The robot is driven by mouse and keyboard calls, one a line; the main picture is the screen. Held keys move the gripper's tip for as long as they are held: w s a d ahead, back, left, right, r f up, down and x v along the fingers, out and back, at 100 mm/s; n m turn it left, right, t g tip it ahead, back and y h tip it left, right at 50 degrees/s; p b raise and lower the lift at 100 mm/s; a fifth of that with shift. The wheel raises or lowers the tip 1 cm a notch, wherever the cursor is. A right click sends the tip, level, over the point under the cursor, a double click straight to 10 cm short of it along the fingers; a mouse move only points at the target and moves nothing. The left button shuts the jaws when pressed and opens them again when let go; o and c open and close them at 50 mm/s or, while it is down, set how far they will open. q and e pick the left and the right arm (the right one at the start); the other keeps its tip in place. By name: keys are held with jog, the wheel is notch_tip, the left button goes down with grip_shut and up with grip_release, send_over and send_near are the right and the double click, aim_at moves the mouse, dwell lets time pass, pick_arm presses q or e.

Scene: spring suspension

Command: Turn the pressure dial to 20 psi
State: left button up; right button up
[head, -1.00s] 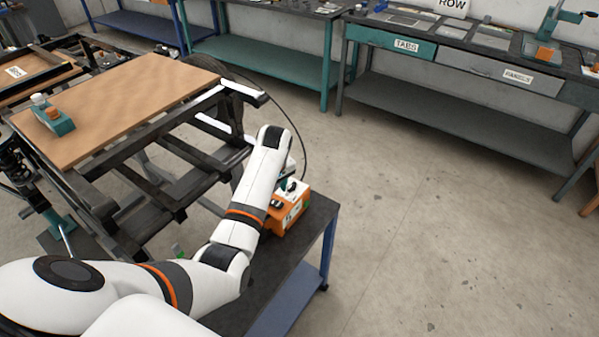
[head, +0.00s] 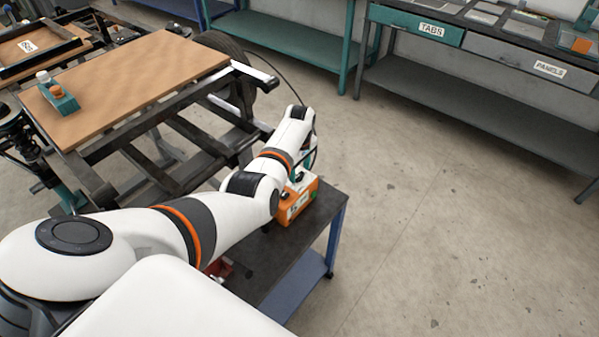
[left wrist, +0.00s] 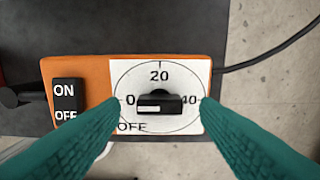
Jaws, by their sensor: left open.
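The orange pressure box (head: 297,203) stands on the dark cart top, partly hidden behind my left arm in the head view. In the left wrist view its white dial face (left wrist: 182,75) shows 0 at left, 20 at top, 40 at right and OFF at lower left. The black dial knob (left wrist: 168,102) lies level, its white mark pointing left toward 0. My left gripper (left wrist: 160,100) is open, its teal fingers on either side of the knob with visible gaps. Whether the fingertips reach knob depth is unclear. My right gripper is not in view.
A black ON/OFF switch (left wrist: 66,101) sits left of the dial. A dark cable (left wrist: 265,58) leaves the box at right. The cart (head: 337,220) stands beside a black frame with a brown board (head: 130,85). Open floor lies to the right.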

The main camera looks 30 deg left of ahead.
pick_arm(q)
jog(key=shift+f, duration=0.7)
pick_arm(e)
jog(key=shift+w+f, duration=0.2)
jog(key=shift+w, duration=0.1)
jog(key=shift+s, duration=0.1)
pick_arm(q)
jog(key=shift+c, duration=0.6)
jog(key=c, duration=0.9)
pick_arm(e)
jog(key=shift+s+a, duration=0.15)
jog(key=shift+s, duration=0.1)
